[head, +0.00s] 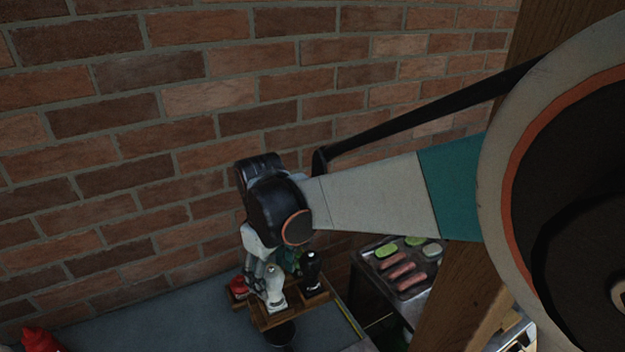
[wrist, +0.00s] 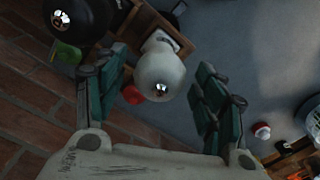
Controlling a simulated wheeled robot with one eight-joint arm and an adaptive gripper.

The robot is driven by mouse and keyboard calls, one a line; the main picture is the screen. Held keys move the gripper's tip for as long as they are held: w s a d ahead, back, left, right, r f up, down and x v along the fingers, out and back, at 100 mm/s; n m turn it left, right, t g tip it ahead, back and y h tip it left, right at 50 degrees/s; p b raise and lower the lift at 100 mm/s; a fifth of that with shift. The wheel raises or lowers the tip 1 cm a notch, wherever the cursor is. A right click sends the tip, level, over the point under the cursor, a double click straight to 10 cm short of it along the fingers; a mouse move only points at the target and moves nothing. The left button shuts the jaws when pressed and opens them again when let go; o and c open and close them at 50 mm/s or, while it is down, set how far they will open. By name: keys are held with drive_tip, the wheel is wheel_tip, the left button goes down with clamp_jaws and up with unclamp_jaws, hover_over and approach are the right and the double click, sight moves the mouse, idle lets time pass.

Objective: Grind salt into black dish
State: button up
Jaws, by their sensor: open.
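A white grinder (head: 275,285), likely the salt, stands in a wooden caddy (head: 262,320) beside a black grinder (head: 311,268). In the wrist view the white grinder (wrist: 160,78) shows its rounded top between the teal finger pads of my gripper (wrist: 162,88). My gripper is open, with a gap visible on the right side; I cannot tell whether the left finger touches the grinder. The black grinder (wrist: 72,17) is at the upper left, just beyond the left finger.
A brick wall (head: 150,130) rises close behind the table (head: 160,320). A tray with sausages and green slices (head: 413,287) is at the right, near a wooden post (head: 462,285). The table's left part is mostly clear.

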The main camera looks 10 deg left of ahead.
sight(271, 271)
drive_tip(key=m+p, duration=0.1)
drive_tip(key=m, duration=0.5)
drive_tip(key=m+p, duration=0.1)
drive_tip(key=m, duration=0.4)
drive_tip(key=shift+r+m, duration=0.1)
drive_tip(key=shift+m, duration=0.2)
wheel_tip(271, 271, up, 14)
drive_tip(key=p, duration=0.8)
drive_tip(key=shift+s+f, duration=0.1)
drive_tip(key=shift+f, duration=0.1)
